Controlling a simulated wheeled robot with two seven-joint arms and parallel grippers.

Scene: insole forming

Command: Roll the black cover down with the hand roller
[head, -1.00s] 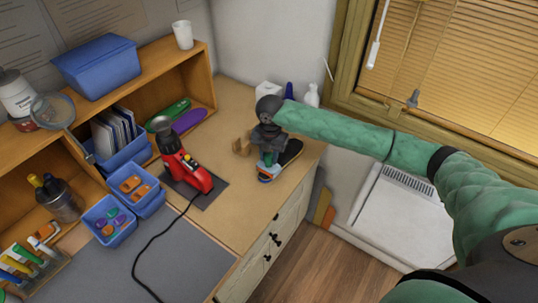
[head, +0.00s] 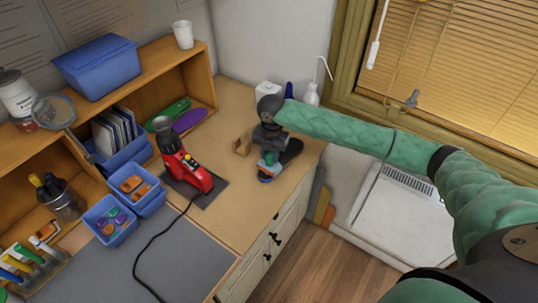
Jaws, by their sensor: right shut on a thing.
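The black cover (head: 293,150) lies at the right end of the wooden worktop, dark and rounded. A blue edge (head: 264,179) shows at its near end. My right gripper (head: 269,160) points down over the cover, on its left side. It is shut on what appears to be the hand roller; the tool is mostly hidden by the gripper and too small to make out. I cannot tell whether the roller touches the cover. My left gripper is not in view.
A red heat tool (head: 187,170) with a black cord stands on a dark mat to the left. A small brown block (head: 242,146) sits just left of my gripper. White bottles (head: 312,95) stand behind. Blue bins (head: 109,220) and a shelf fill the left side.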

